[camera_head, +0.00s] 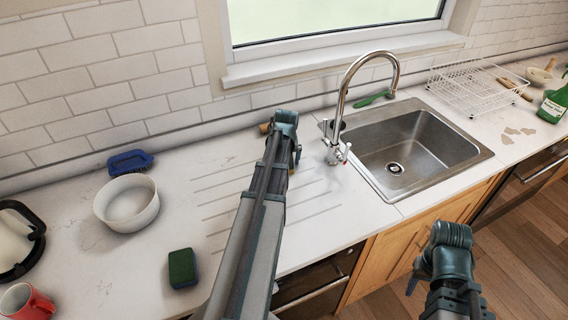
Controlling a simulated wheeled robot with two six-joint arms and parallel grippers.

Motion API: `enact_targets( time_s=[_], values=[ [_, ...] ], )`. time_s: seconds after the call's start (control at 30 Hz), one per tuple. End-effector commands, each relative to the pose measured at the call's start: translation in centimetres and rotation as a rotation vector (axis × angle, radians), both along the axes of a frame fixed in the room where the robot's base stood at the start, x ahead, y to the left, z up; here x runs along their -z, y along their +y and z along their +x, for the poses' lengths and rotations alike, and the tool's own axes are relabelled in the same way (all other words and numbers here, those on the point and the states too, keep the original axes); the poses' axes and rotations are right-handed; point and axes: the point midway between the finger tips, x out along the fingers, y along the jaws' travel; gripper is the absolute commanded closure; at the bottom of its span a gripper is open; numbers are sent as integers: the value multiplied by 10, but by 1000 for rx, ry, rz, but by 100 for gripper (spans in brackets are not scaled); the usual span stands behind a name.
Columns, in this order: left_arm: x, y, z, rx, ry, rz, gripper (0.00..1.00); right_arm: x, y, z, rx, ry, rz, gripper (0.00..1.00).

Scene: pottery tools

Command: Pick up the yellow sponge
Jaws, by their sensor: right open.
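A block-shaped sponge (182,268) lies on the white counter at the lower left. My right gripper (413,284) is at the lower right, in front of the wooden cabinet doors. It is small and partly hidden by my arm, open, and far from the sponge. My left arm reaches up across the counter, to the right of the sponge and apart from it. Its gripper cannot be made out behind the arm.
A white bowl (127,204), a blue brush (130,162) and a red mug (27,302) stand around the sponge. A black-rimmed item (18,240) is at the left edge. The steel sink (420,142), tap (345,90), wire rack (470,85) and green bottle (556,103) are right.

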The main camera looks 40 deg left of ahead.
Motion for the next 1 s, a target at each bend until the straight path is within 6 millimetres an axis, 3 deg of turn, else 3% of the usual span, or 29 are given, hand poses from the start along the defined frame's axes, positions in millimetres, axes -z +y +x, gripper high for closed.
enact_targets(
  time_s=[0.17,0.37,0.47,0.77,1.0],
  values=[
    [3,0,0,0,0,0,0,3,0,0,0,0,0,50],
    [2,0,0,0,0,0,32,2,0,0,0,0,0,50],
    [2,0,0,0,0,0,39,2,0,0,0,0,0,50],
    [0,0,0,0,0,0,39,0,0,0,0,0,0,50],
    [-15,-1,1,2,0,0,39,-15,0,0,0,0,0,50]
  ],
)
